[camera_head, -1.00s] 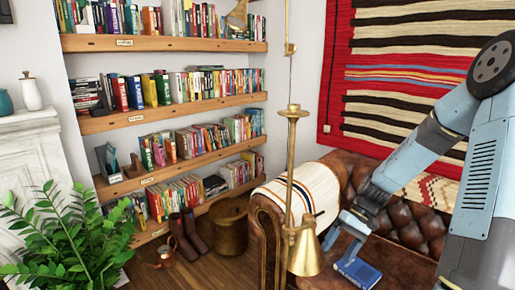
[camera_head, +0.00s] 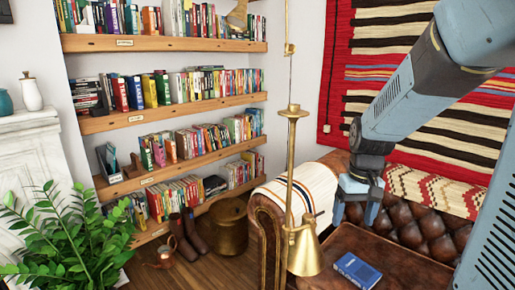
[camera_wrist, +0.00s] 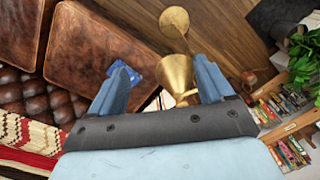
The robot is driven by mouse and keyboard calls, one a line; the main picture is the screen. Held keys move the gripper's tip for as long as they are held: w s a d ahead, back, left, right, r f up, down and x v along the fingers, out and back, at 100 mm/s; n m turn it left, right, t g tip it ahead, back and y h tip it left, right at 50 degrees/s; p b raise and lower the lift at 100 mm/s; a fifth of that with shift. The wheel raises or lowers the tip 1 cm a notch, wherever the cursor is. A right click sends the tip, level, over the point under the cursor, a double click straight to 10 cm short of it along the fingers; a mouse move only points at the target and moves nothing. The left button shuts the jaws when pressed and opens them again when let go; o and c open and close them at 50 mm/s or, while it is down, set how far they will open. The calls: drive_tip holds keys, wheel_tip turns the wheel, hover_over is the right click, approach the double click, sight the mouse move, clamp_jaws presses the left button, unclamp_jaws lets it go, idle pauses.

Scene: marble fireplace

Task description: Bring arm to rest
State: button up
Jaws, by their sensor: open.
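My gripper (camera_head: 356,213) hangs from my blue-grey arm above the leather sofa, in the right half of the head view. In the wrist view my gripper (camera_wrist: 163,85) shows its two blue fingers spread apart with nothing held between them. A blue book (camera_head: 357,270) lies on the sofa's brown seat cushion, below and apart from the gripper. In the wrist view the book (camera_wrist: 140,72) is partly hidden behind the left finger.
A brass floor lamp (camera_head: 305,252) stands left of my gripper, close to the sofa arm with a striped blanket (camera_head: 308,188). Bookshelves (camera_head: 170,112) fill the back left wall. A plant (camera_head: 70,240) is at front left. A striped rug (camera_head: 430,110) hangs behind.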

drive_tip(key=s+r+t, duration=0.5)
drive_tip(key=s+r, duration=0.7)
drive_tip(key=shift+a+m+t, duration=0.2)
drive_tip(key=shift+m+t, duration=0.1)
drive_tip(key=shift+r, duration=0.1)
drive_tip(key=shift+c, duration=0.2)
idle(1.5)
